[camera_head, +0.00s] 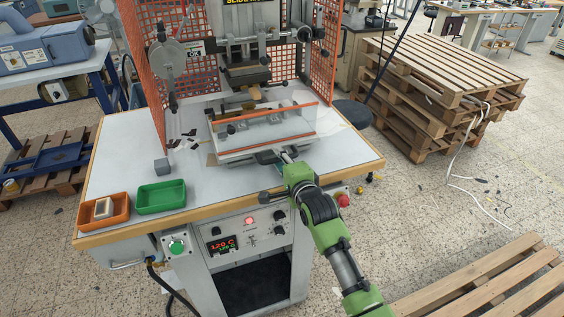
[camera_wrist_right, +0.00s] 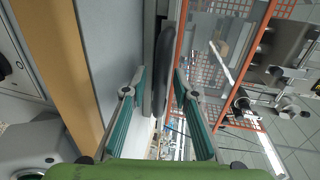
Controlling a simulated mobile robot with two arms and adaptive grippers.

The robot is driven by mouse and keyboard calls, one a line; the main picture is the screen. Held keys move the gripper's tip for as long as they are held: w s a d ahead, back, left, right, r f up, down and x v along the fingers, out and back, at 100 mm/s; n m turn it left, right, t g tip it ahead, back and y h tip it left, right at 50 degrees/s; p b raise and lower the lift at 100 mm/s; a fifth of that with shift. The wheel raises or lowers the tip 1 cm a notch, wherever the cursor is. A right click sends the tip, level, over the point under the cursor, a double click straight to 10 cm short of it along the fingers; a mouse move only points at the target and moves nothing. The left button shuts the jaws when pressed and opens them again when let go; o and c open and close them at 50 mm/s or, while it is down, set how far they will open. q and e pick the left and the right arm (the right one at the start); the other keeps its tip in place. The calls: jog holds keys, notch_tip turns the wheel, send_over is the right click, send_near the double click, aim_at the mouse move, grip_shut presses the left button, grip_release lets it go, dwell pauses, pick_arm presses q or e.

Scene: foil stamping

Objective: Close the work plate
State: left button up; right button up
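The work plate (camera_head: 234,155) is a light plate assembly with a clear guard edged in orange, at the front of the stamping machine on the table. Its front edge faces me, near the table's front. My right gripper (camera_head: 283,156) is at this front edge. In the right wrist view, my right gripper (camera_wrist_right: 160,75) has its two fingers apart, on either side of a long black handle (camera_wrist_right: 172,62). I cannot tell whether the fingertips touch the handle. My left gripper is out of view.
The stamping machine (camera_head: 243,48) stands behind the plate between orange mesh guards. A green bin (camera_head: 161,196) and an orange bin (camera_head: 104,211) sit at the table's left front.

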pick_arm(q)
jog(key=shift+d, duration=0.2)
pick_arm(e)
jog(key=v, duration=1.2)
